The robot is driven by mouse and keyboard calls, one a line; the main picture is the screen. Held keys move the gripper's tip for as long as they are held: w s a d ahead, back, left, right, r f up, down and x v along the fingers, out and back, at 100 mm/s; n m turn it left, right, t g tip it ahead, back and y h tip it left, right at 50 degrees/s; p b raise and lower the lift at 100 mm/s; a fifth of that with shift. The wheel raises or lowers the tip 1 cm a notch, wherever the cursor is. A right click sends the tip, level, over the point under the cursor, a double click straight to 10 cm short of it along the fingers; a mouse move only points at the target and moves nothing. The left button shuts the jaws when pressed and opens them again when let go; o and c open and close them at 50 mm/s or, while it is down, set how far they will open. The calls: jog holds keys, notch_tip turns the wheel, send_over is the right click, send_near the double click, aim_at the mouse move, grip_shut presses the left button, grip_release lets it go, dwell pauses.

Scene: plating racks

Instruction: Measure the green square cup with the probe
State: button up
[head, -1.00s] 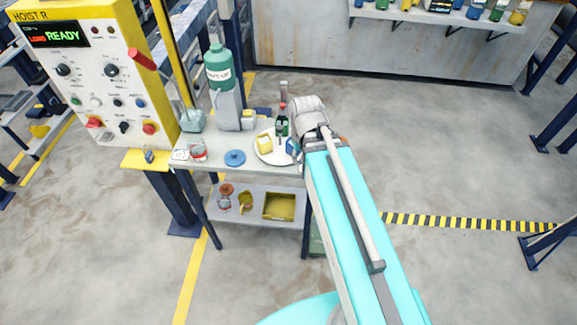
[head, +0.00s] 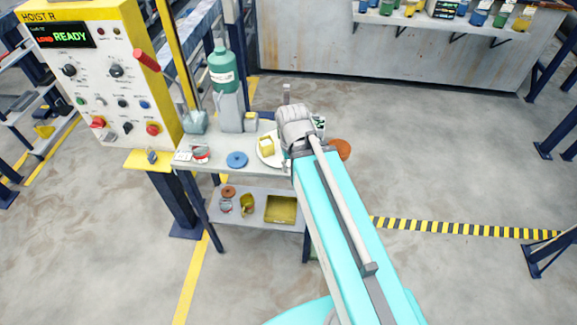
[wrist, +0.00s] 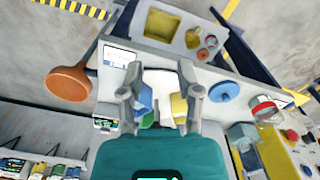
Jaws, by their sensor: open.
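My gripper (wrist: 157,90) is open over the table, its two fingers apart. A blue cup (wrist: 145,98) shows beside the left finger and a yellow cup (wrist: 179,105) beside the right one. A small patch of green, likely the green square cup (wrist: 148,121), shows low between the fingers, mostly hidden. In the head view the yellow cup (head: 266,145) stands on a white plate (head: 262,156); my arm hides the green and blue cups. I cannot make out the probe. A device with a green display (wrist: 106,124) lies left of the gripper in the wrist view.
An orange-brown round object (head: 341,149) is at the table's right end. A blue disc (head: 236,159), a red-and-white tin (head: 200,153) and a teal bottle (head: 222,68) stand left of the plate. A yellow tray (head: 281,208) sits on the lower shelf.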

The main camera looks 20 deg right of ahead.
jog(key=shift+a, duration=0.2)
jog(key=w+d+r+n+t+y+p, duration=0.1)
jog(key=w+d+r+n+t+p, duration=0.1)
jog(key=w, duration=1)
jog(key=w+d+r+n+t+y+p, duration=0.1)
jog(key=w+d+r+n+t+p, duration=0.1)
jog(key=w+d+r+n+p, duration=0.2)
jog(key=w+d+r+p, duration=0.3)
jog(key=w+r, duration=0.2)
jog(key=w, duration=0.3)
jog(key=shift+w, duration=0.15)
jog(key=shift+f, duration=0.25)
jog(key=b+x, duration=1.2)
jog(key=x, duration=0.1)
jog(key=shift+a+f, duration=0.2)
jog(key=shift+a, duration=0.05)
